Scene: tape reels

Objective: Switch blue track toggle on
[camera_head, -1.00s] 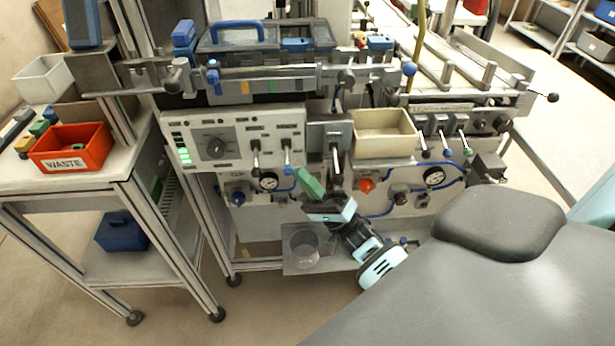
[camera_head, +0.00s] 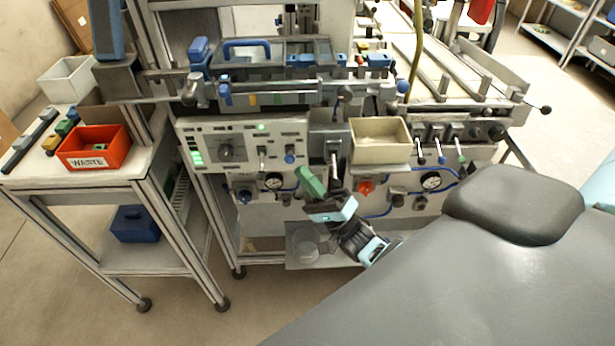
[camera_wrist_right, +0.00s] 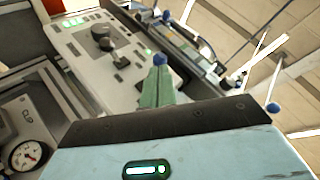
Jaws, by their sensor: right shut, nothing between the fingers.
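The control panel (camera_head: 240,142) is a pale box with a dark rotary knob and two small toggles. The blue-tipped toggle (camera_head: 289,158) is the right one; I cannot tell its position for sure. The other toggle (camera_head: 262,158) stands to its left. My right gripper (camera_head: 310,182) has green fingers, shut and empty, just below and right of the blue tip in the head view. In the right wrist view the fingers (camera_wrist_right: 155,88) point at a blue ball tip (camera_wrist_right: 160,58) just beyond them; contact is unclear. My left gripper is not in view.
A cream bin (camera_head: 380,142) and several more levers (camera_head: 440,158) are right of the panel. A pressure gauge (camera_head: 273,182) sits below it. A red waste bin (camera_head: 94,150) is on the left cart.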

